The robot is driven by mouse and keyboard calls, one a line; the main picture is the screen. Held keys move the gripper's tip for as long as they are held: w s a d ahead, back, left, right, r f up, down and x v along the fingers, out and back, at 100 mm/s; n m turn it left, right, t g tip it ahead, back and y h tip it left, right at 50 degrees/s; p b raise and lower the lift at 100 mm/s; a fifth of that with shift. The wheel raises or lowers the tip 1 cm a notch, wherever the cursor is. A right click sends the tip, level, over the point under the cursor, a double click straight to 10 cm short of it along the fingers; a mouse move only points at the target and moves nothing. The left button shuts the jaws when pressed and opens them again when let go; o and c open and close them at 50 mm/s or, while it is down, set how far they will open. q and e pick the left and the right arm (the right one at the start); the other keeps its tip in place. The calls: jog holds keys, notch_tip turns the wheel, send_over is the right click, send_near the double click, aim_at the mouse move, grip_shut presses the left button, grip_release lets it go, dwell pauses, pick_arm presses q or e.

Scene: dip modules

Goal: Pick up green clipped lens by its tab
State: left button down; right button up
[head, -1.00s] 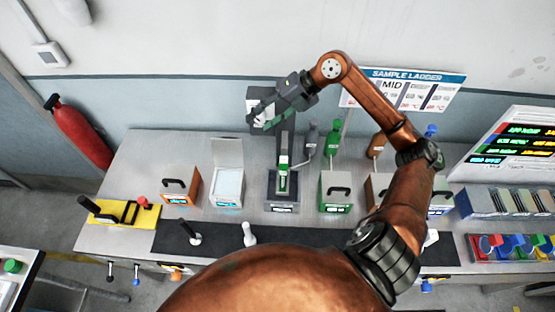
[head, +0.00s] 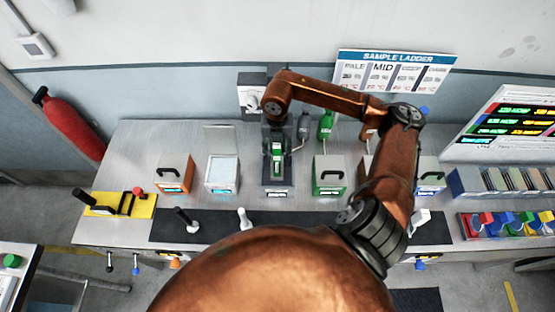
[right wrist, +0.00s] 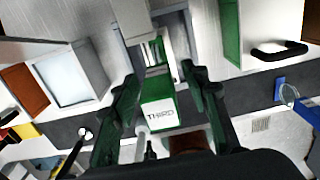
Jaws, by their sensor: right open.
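No lens can be clearly made out in the head view. Small red, blue, green and yellow clip-like pieces stand in a tray (head: 500,238) at the bench's right end; a green one is among them, too small to tell its tab. My right gripper (head: 277,152) is far left of that tray, above the grey stand at the bench's middle. In the right wrist view its dark fingers (right wrist: 158,76) are apart, on either side of a green block (right wrist: 157,117) labelled THIRD; I cannot tell whether they touch it. My left gripper is not in view.
An orange-fronted box (head: 174,174), a white box (head: 221,174) and a green-fronted box (head: 329,174) stand along the bench. A rack (head: 500,183) stands behind the coloured pieces. A dark mat (head: 320,223) lies along the front, with upright handles at its left part.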

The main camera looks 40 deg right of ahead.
aim_at(277, 159)
jog(key=f, duration=0.2)
jog(key=f+p, duration=0.1)
jog(key=f, duration=0.1)
jog(key=shift+s+a+f, duration=0.15)
jog(key=shift+s+f, duration=0.05)
jog(key=shift+f, duration=0.2)
jog(key=shift+c, duration=0.6)
grip_shut()
